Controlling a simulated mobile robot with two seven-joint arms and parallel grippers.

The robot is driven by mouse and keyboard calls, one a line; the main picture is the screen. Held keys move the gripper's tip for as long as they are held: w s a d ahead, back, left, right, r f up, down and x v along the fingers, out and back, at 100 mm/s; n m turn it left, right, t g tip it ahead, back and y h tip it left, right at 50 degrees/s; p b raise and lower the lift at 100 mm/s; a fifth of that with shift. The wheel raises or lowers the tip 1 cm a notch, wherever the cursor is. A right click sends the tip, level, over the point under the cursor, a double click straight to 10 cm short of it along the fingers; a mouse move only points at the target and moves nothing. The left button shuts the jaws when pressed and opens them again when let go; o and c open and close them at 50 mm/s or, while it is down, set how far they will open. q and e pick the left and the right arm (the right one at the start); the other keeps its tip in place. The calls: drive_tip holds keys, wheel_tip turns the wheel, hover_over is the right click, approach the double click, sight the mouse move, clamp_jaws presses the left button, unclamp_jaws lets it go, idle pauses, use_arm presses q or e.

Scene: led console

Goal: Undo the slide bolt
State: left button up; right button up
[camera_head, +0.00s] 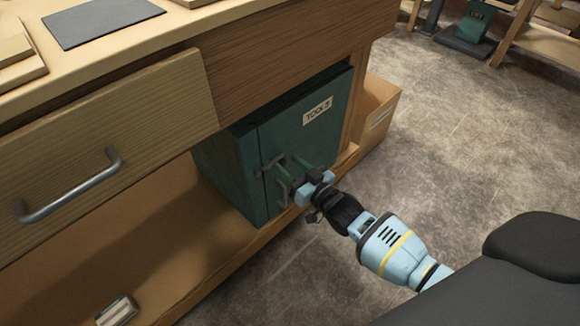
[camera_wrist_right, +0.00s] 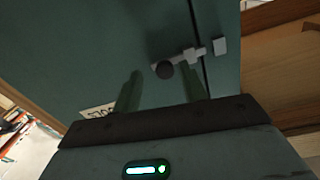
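The green cabinet (camera_head: 335,90) with a "TOOLS" label stands under the bench. Its slide bolt (camera_head: 268,167) is on the door front near the left edge. In the right wrist view the bolt (camera_wrist_right: 188,57) is a grey bar with a dark round knob (camera_wrist_right: 165,70), close to the door seam; a small grey keeper (camera_wrist_right: 219,45) sits across the seam. Contact cannot be told. My left gripper is not in view.
A wooden drawer with a metal handle (camera_head: 70,185) is to the left above the cabinet. The wooden lower shelf (camera_head: 150,235) left of the cabinet is mostly bare. A cardboard-coloured box (camera_head: 377,110) stands to the right. The concrete floor (camera_head: 450,130) in front is clear.

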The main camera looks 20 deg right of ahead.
drive_tip(key=p+v, duration=0.2)
drive_tip(key=v, duration=0.5)
drive_tip(key=shift+s, duration=0.4)
drive_tip(key=shift+d, duration=0.1)
